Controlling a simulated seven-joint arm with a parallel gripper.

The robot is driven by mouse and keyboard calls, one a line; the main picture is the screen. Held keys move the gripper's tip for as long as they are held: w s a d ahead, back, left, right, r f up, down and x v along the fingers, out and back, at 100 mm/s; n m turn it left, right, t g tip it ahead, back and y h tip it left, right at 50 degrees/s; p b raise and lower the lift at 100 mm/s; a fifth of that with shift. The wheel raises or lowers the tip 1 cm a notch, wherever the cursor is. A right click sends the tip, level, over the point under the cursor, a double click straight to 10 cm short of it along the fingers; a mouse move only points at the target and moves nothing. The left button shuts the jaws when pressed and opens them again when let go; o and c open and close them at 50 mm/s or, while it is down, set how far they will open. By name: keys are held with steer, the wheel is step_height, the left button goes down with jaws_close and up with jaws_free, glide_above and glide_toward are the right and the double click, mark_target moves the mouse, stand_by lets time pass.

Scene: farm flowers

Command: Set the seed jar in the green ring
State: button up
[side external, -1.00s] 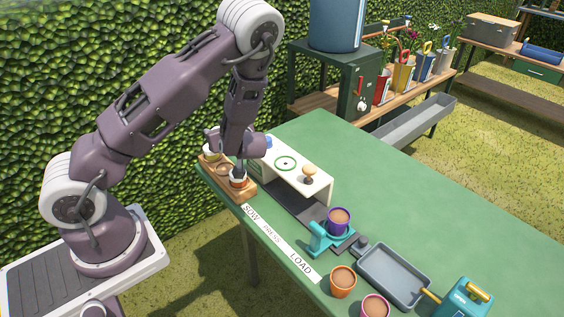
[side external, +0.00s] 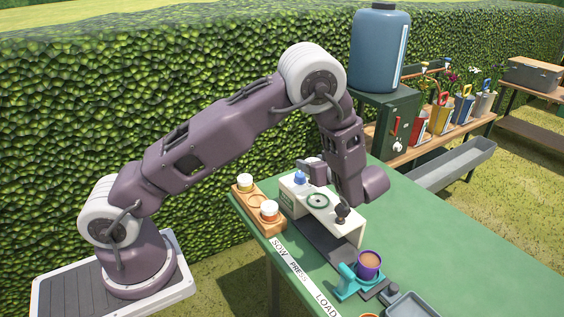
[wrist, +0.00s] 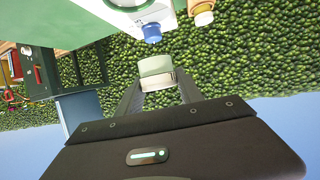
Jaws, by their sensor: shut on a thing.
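The seed jar (wrist: 155,67) shows in the wrist view as a pale green cylinder with a cream band. My gripper (wrist: 157,84) is shut on it and holds it clear of the table. A blue-capped thing (side external: 299,179) stands on the stand to the ring's left, and also shows in the wrist view (wrist: 152,34).
A dark knob (side external: 342,211) stands right of the ring. A purple pot (side external: 369,268) sits on a teal holder (side external: 347,287).

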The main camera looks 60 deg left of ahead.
steer(key=d, duration=0.3)
glide_above(318, 201)
steer(key=shift+f, duration=2.9)
steer(key=shift+f, duration=0.55)
steer(key=o, duration=1.1)
steer(key=shift+c, duration=0.2)
steer(key=shift+v, duration=5.55)
steer(key=shift+w, duration=0.15)
